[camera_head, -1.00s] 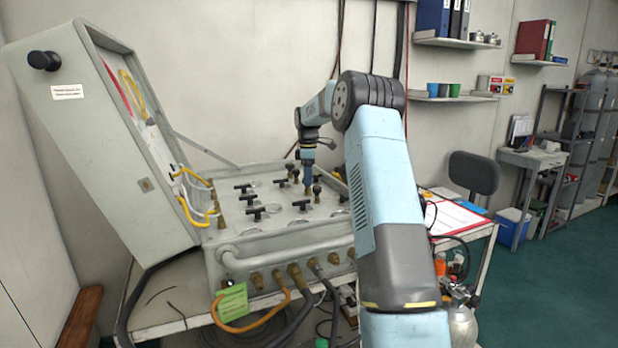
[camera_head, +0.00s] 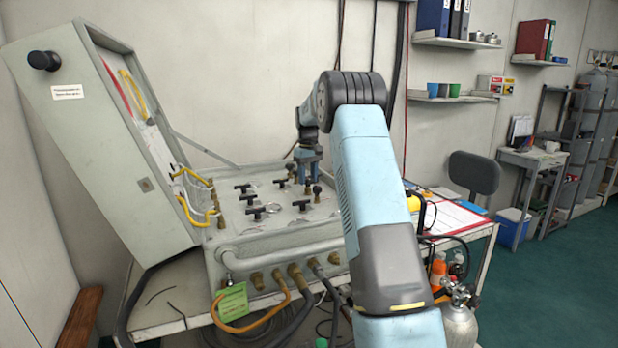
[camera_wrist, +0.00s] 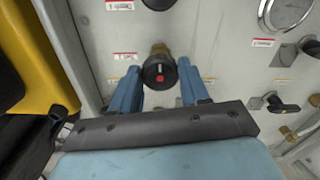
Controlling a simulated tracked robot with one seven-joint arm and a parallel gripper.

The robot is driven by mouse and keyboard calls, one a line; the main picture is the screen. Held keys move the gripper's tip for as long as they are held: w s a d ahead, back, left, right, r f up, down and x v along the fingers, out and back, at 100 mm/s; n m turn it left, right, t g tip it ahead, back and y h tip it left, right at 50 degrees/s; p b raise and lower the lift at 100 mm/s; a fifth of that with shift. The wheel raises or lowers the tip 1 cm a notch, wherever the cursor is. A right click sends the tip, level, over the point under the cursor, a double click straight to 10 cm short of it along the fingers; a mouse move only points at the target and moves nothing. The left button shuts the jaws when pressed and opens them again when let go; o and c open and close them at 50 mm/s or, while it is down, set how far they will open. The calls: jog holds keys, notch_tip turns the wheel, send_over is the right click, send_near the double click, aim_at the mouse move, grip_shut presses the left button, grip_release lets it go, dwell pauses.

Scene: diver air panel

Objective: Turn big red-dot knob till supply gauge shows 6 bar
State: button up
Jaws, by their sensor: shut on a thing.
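The black knob with a red dot (camera_wrist: 158,73) stands on a brass stem in the grey panel, in the middle of the wrist view. My gripper (camera_wrist: 160,70) has its two blue fingers on either side of this knob and is shut on it. In the head view my gripper (camera_head: 307,168) is at the back right part of the panel (camera_head: 235,250), and the gripped knob cannot be made out there. A round gauge (camera_wrist: 287,10) is cut off at the upper right of the wrist view; its reading is not legible.
Another black knob (camera_wrist: 159,3) is just beyond the gripped one. A black lever handle (camera_wrist: 280,104) is to the right. A yellow and black object (camera_wrist: 50,50) is close on the left. The open grey lid (camera_head: 105,150) stands at the panel's left.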

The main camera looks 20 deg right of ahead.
aim_at(308, 178)
jog(key=m, duration=0.4)
jog(key=shift+w+r+m, duration=0.1)
jog(key=shift+r+m, duration=0.05)
jog(key=shift+m, duration=2.45)
jog(key=o, duration=1.1)
jog(key=shift+c, duration=0.2)
notch_tip(308, 178, up, 13)
jog(key=shift+r, duration=0.2)
jog(key=shift+o, duration=0.2)
